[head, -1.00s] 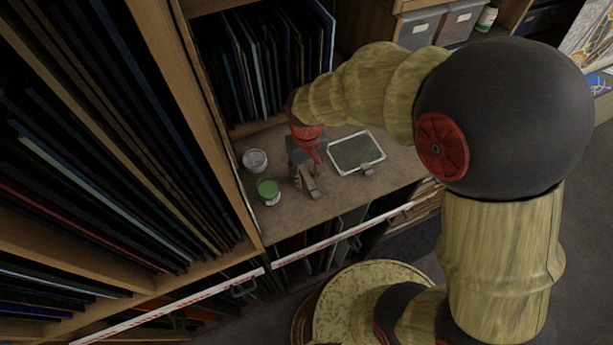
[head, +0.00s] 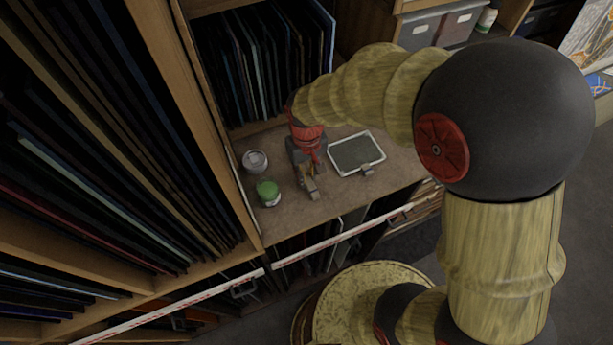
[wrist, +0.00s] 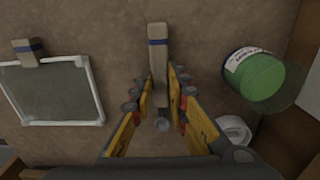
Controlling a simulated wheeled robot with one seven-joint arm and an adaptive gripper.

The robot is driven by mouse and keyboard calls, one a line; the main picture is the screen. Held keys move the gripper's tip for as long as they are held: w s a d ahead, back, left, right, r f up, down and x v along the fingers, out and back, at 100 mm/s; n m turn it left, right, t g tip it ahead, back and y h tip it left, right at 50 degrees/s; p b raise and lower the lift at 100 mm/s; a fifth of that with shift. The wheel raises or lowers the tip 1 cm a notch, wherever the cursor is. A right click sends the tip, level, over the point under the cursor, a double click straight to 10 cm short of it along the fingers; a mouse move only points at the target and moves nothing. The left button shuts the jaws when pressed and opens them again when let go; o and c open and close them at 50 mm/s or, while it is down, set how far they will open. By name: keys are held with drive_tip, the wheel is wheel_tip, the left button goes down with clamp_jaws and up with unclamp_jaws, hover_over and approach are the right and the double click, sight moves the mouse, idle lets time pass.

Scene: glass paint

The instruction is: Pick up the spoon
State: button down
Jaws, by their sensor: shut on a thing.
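A long, narrow grey-tan piece with a dark blue band, which I take to be the spoon (wrist: 158,58), lies between my fingers in the wrist view. My gripper (wrist: 162,82) is shut on it, with yellow-padded fingers along both sides. Its blunt banded end sticks out beyond the fingertips. A small round grey part shows between the fingers, but I cannot tell if it belongs to the spoon. In the head view my gripper (head: 306,176) is low over the brown shelf surface, and the piece (head: 312,190) shows at its tip. I cannot tell if it still touches the surface.
A white-framed dark panel (head: 344,155) lies to the right, with a small blue-banded block (wrist: 27,54) at its edge. A green-topped tin (head: 268,190) and a white cup (head: 255,163) stand to the left, near the wooden shelf side. Bare surface lies around the spoon.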

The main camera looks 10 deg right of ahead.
drive_tip(key=shift+r, duration=0.15)
drive_tip(key=shift+w+r, duration=0.1)
drive_tip(key=shift+r, duration=0.55)
drive_tip(key=s+d+r+b, duration=0.2)
drive_tip(key=s+r+b, duration=0.1)
drive_tip(key=s+r, duration=0.8)
drive_tip(key=s, duration=0.3)
drive_tip(key=shift+r, duration=0.2)
drive_tip(key=shift+d, duration=0.1)
idle(0.3)
